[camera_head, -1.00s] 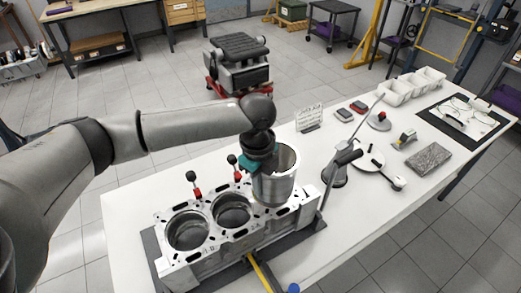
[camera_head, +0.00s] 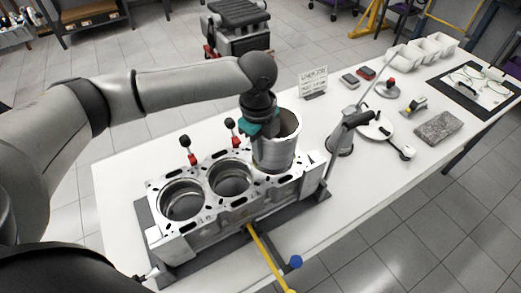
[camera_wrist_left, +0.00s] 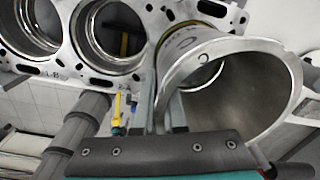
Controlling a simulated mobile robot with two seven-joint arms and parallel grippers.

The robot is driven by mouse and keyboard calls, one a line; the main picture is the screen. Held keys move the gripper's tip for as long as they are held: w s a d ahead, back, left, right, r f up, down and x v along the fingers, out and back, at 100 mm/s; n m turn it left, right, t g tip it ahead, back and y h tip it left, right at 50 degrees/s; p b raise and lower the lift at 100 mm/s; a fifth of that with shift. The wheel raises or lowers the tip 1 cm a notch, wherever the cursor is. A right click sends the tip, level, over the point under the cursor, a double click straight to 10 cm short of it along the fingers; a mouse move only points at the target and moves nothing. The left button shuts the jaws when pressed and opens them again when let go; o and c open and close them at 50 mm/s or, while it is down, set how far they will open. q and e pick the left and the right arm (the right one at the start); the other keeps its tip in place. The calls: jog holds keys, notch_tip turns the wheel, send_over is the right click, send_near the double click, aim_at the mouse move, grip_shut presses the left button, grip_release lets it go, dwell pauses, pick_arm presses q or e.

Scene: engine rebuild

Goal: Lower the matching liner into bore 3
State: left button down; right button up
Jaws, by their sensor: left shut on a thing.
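The grey engine block (camera_head: 230,222) lies on the bench with bores in a row. The left bore (camera_head: 182,200) and the middle bore (camera_head: 230,178) show open. The silver cylinder liner (camera_head: 280,150) stands about upright over the right-hand bore and hides it. I cannot tell whether its lower edge has entered the bore. My left gripper (camera_head: 257,133) is shut on the liner's wall at its left side. In the left wrist view the fingers (camera_wrist_left: 158,112) grip the rim of the liner (camera_wrist_left: 235,80), beside the block (camera_wrist_left: 145,45). My right gripper is not in view.
Two red-and-black upright tools (camera_head: 232,130) stand behind the block. A dark jointed stand (camera_head: 343,138) is close to its right. A yellow bar with a blue knob (camera_head: 295,262) is in front. A sign (camera_head: 313,80) and white bins (camera_head: 425,50) stand farther back.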

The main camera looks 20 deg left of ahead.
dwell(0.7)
pick_arm(q)
jog(key=shift+f+p, duration=0.2)
jog(key=shift+p, duration=0.3)
jog(key=shift+f, duration=0.35)
dwell(0.4)
jog(key=shift+f+b, duration=0.3)
jog(key=shift+f, duration=0.45)
jog(key=shift+f, duration=0.45)
jog(key=shift+f+b, duration=0.3)
jog(key=shift+f, duration=0.1)
jog(key=c, duration=0.9)
grip_release()
jog(key=shift+a, duration=0.1)
jog(key=shift+r, duration=0.1)
